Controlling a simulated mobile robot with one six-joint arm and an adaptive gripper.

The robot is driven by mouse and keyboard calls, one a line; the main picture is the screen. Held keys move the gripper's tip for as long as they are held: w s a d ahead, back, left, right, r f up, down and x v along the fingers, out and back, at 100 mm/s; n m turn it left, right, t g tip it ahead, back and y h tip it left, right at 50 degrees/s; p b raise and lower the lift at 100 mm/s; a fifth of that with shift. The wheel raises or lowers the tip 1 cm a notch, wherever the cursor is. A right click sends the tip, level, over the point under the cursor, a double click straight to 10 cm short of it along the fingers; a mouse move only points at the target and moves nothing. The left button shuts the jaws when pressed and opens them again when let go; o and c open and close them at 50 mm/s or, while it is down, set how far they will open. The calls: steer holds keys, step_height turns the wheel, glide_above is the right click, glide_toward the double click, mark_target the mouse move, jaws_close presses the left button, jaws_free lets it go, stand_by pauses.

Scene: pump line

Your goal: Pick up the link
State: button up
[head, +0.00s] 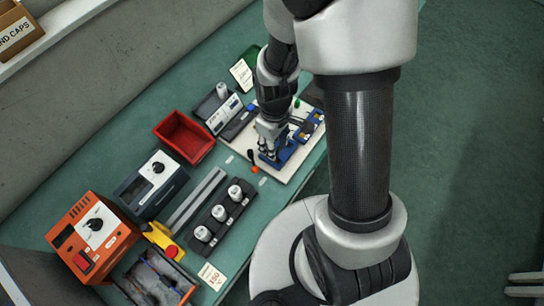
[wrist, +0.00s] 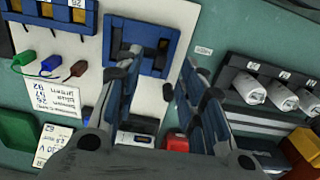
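My gripper (head: 270,151) hangs over the white board on the bench, at its blue fixture. In the wrist view my gripper (wrist: 161,68) has its two blue-padded fingers apart, with nothing visible held between them. The blue fixture (wrist: 172,68) with dark fittings lies just beyond the fingertips. I cannot make out for certain which part is the link; the fingers hide part of the fixture. In the head view my arm also covers part of the board (head: 303,160).
Red, blue and green plugs (wrist: 50,64) lie on the board, left in the wrist view. A black rack (head: 220,217) holds white cylinders. A red bin (head: 184,138), a dark meter box (head: 151,186) and an orange box (head: 93,238) stand on the green bench.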

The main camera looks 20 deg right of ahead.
steer(key=f+b, duration=0.1)
steer(key=f, duration=0.2)
steer(key=f+b, duration=0.1)
steer(key=f, duration=0.1)
steer(key=shift+w+a+f+b, duration=0.15)
steer(key=shift+a+f+b, duration=0.05)
steer(key=shift+f+b, duration=0.2)
steer(key=shift+r, duration=0.1)
steer(key=shift+c, duration=0.6)
jaws_close()
